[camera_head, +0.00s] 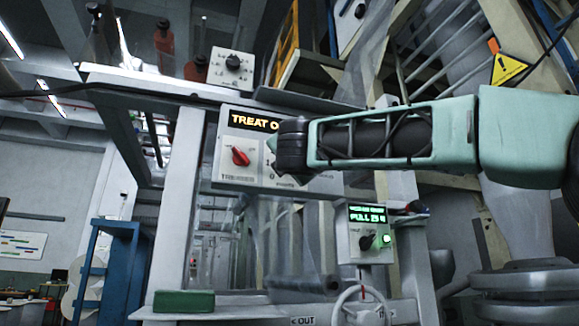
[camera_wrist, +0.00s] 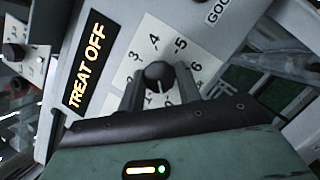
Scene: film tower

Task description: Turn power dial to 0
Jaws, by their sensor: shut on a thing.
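The power dial (camera_wrist: 158,74) is a black round knob on a white numbered plate (camera_wrist: 146,44) in the wrist view. The numerals 3, 4, 5 and 6 can be read; the lower part of the scale is partly hidden by my gripper. My gripper (camera_wrist: 160,79) has one finger on each side of the knob and is shut on it. A pale mark shows on the knob's lower part, but its exact setting is hard to read. In the head view my gripper (camera_head: 272,157) reaches the panel from the right and hides the dial.
The panel's display (camera_wrist: 88,58) reads TREAT OFF. A red knob (camera_head: 240,156) sits left of my gripper. A lower box (camera_head: 365,233) has a green display and a lit green button. Another dial box (camera_head: 232,68) stands above. A handwheel (camera_head: 362,305) is below.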

